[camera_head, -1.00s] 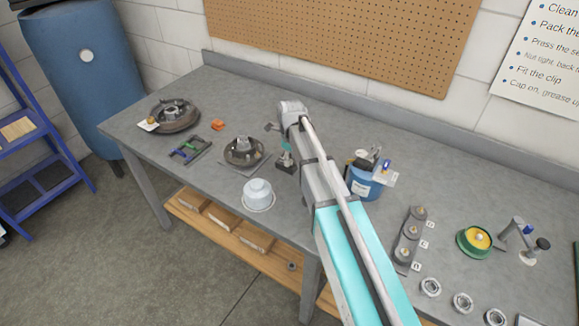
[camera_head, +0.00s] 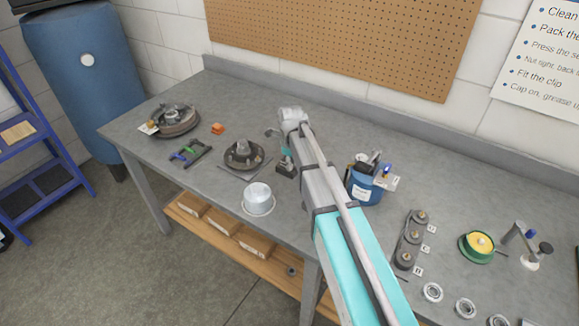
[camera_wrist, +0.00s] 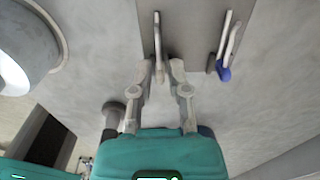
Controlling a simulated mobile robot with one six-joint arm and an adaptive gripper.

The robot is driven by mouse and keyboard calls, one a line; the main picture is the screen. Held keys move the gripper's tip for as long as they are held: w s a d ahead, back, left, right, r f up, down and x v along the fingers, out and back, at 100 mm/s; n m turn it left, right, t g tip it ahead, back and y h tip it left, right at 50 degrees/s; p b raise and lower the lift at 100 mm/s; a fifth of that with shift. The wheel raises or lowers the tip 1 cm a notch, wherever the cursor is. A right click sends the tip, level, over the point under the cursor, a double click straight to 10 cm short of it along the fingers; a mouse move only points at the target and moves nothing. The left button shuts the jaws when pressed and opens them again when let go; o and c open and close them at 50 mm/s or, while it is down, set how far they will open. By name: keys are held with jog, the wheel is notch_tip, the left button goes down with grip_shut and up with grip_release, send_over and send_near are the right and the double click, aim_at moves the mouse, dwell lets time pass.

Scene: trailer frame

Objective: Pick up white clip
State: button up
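In the wrist view a pale, slim upright piece, apparently the white clip (camera_wrist: 157,38), stands at a grey plate (camera_wrist: 192,28). My gripper (camera_wrist: 160,68) has its two fingertips on either side of the clip's lower end. A gap shows between the tips, and I see no firm contact. A second pale clip with a blue end (camera_wrist: 229,50) stands to the right, outside the fingers. In the head view my gripper (camera_head: 287,153) is small, by a dark block (camera_head: 286,169). The clip cannot be made out there.
A white pot (camera_head: 257,198) stands near the bench's front edge. A dark hub (camera_head: 243,155) lies left of my gripper, and a blue container of tools (camera_head: 364,187) stands to the right. A green dish (camera_head: 477,246) is farther right. Bare bench lies behind my arm.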

grip_shut()
jog(key=shift+r, duration=0.1)
jog(key=shift+r+p, duration=0.95)
jog(key=shift+p, duration=0.1)
jog(key=s+a+r+p, duration=0.2)
jog(key=s+r+p, duration=0.9)
jog(key=s, duration=0.2)
jog(key=shift+s+a, duration=0.35)
jog(key=shift+s, duration=0.05)
jog(key=shift+r, duration=0.1)
jog(key=shift+r+p, duration=1.6)
jog(key=shift+p, duration=0.1)
